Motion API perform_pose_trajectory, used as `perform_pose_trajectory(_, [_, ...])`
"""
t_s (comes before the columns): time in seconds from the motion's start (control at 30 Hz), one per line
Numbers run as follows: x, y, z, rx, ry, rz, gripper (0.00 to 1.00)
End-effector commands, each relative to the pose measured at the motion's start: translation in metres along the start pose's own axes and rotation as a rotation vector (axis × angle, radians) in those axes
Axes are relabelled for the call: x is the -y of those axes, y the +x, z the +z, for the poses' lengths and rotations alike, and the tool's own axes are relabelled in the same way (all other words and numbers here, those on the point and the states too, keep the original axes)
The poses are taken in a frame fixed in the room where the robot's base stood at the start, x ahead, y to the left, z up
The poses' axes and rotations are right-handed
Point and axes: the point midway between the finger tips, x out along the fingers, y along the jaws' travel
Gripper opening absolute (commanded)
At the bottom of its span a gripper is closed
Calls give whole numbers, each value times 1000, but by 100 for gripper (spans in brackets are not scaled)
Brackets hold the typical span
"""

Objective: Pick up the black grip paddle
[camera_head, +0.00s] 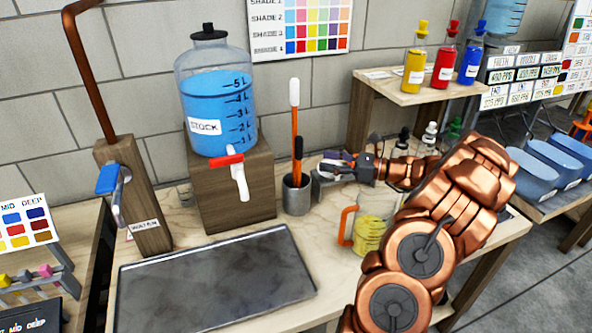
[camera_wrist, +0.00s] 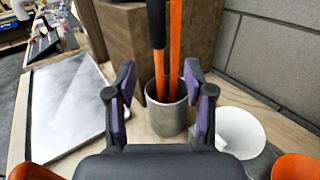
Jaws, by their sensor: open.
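A grey metal cup (camera_head: 296,196) stands on the bench, holding two upright paddles. The black grip paddle (camera_head: 298,148) has a black upper part and is the shorter-looking one; the other paddle (camera_head: 294,110) is orange with a white top. In the wrist view the black grip paddle (camera_wrist: 156,30) stands left of the orange shaft (camera_wrist: 176,50), both rising from the cup (camera_wrist: 166,118). My gripper (camera_head: 330,167) is just right of the cup in the head view. In the wrist view my gripper (camera_wrist: 161,105) is open and empty, its fingers framing the cup and shafts.
A wooden block (camera_head: 233,190) bearing a blue stock jug (camera_head: 218,105) stands left of the cup. A grey tray (camera_head: 215,280) lies in front. A beaker with an orange handle (camera_head: 347,226) is below my arm. A white cone-shaped thing (camera_wrist: 240,132) sits right of the cup.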

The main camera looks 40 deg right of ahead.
Motion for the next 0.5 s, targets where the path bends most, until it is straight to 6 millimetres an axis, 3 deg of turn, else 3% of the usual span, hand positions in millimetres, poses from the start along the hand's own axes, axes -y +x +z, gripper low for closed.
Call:
perform_pose_trajectory(0.27, [-1,23,4,-1,1,-2,53])
perform_pose_trajectory(0.5, [-3,57,7,-3,1,1,53])
